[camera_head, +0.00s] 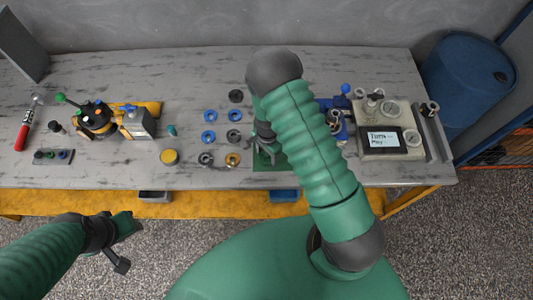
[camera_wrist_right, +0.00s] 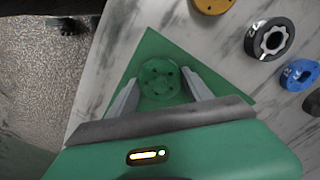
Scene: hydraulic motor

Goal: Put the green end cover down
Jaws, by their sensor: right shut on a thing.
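The green end cover (camera_wrist_right: 160,82) is a round disc with small holes, seen between the two grey fingers of my right gripper (camera_wrist_right: 163,92) in the right wrist view. My right gripper is shut on it. The green mat (camera_wrist_right: 152,45) lies under the cover; I cannot tell whether the cover touches it. In the head view my right gripper (camera_head: 267,147) is over the mat (camera_head: 264,166), and my own arm hides part of the spot. My left gripper (camera_head: 127,244) is open and empty, in front of the table's front edge.
Several blue, dark and brass rings (camera_head: 209,137) stand left of the mat on the grey table (camera_head: 200,65). A yellow-topped round part (camera_head: 169,156) is farther left. A beige device with a screen (camera_head: 381,139) stands at the right. The table's back middle is clear.

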